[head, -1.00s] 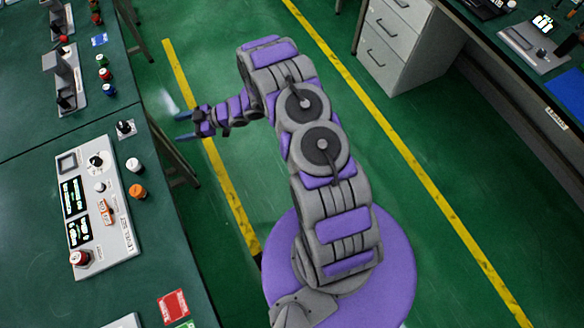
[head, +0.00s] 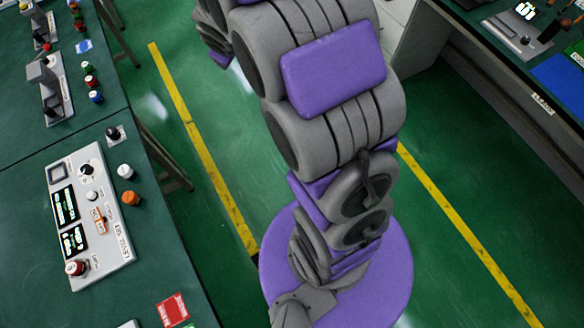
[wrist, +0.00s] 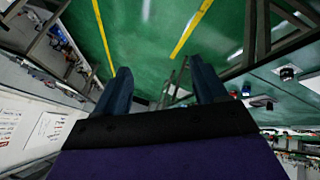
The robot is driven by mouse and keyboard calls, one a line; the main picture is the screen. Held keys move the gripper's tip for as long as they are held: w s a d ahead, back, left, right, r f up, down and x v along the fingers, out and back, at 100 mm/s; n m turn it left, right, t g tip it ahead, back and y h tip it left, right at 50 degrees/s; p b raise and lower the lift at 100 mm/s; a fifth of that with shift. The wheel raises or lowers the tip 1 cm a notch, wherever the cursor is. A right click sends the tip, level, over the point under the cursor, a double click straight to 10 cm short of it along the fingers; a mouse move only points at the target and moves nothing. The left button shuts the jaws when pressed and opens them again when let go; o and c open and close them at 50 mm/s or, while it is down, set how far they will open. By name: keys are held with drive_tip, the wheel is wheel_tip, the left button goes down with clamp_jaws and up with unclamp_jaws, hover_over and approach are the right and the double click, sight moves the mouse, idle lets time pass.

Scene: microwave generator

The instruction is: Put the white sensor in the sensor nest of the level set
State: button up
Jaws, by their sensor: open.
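The level set (head: 92,212) is a pale panel on the green bench at the left of the head view, with two dark screens, knobs and an orange switch. A square dark-framed recess (head: 59,173) at its far end may be the sensor nest; I cannot be sure. A small white cylinder (head: 125,171), likely the white sensor, stands on the bench just right of the panel. My gripper (wrist: 160,68) is open and empty in the wrist view, above the floor and away from the panel. The head view does not show its fingertips clearly.
An orange cylinder (head: 131,198) and a black-knobbed piece (head: 113,134) stand near the white one. A red card (head: 172,309) lies at the near bench edge. Another panel (head: 52,93) stands farther back. Green floor with yellow lines (head: 205,155) separates the benches.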

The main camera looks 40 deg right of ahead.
drive_tip(key=s+a+r+m+g, duration=0.1)
drive_tip(key=s+a+r+g, duration=0.1)
drive_tip(key=s, duration=1.1)
drive_tip(key=s+a+r+m+g+y, duration=0.1)
drive_tip(key=s+a+r+m+g, duration=0.1)
drive_tip(key=s, duration=1.2)
drive_tip(key=s+a+r+m+g+y, duration=0.1)
drive_tip(key=s+a+r+m+g, duration=0.1)
drive_tip(key=s, duration=1.1)
drive_tip(key=shift+s+a+r+g, duration=0.2)
drive_tip(key=shift+a+r+g, duration=0.5)
drive_tip(key=shift+a+g, duration=0.45)
drive_tip(key=shift+w, duration=0.1)
